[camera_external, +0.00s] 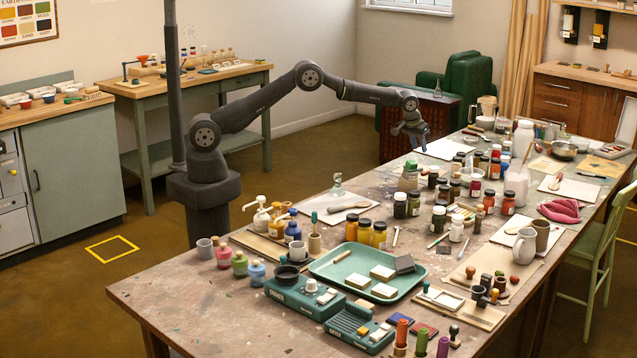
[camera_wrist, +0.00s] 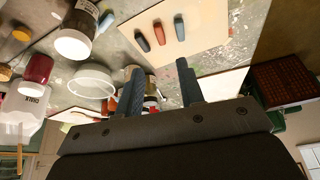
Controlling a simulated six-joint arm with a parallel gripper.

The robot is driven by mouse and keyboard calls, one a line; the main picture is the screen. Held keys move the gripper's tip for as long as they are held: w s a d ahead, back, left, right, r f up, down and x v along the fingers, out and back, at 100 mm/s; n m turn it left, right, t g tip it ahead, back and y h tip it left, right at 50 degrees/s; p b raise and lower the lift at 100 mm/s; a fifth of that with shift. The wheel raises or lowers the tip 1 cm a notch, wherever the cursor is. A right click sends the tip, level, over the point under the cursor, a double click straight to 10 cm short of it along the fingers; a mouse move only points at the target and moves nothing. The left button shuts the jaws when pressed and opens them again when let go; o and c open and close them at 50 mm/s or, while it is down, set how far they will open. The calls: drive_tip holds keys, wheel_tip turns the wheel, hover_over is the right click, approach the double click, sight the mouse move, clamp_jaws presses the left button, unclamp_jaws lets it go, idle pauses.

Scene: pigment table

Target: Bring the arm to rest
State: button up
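My arm (camera_external: 260,105) rises from its dark base beside the left edge of the long table and reaches out to the right. My gripper (camera_external: 411,138) hangs above the table's far left edge, fingers pointing down. In the wrist view my gripper (camera_wrist: 158,82) shows two dark fingers set apart, with no object held between them. Behind the fingers are a clear glass dish (camera_wrist: 92,82), and a cream sheet (camera_wrist: 185,25) with three small coloured sticks on it.
The paint-marked table (camera_external: 190,290) is crowded with jars, brushes and a green tray (camera_external: 325,268). A white sheet (camera_external: 446,149) lies near my gripper. A green armchair (camera_external: 468,75) and dark red cabinet (camera_external: 392,118) stand behind it. The floor (camera_external: 300,160) left of the table is open.

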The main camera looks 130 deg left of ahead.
sight(425, 172)
drive_tip(key=x, duration=1.2)
drive_tip(key=shift+r, duration=0.15)
drive_tip(key=shift+d, duration=0.1)
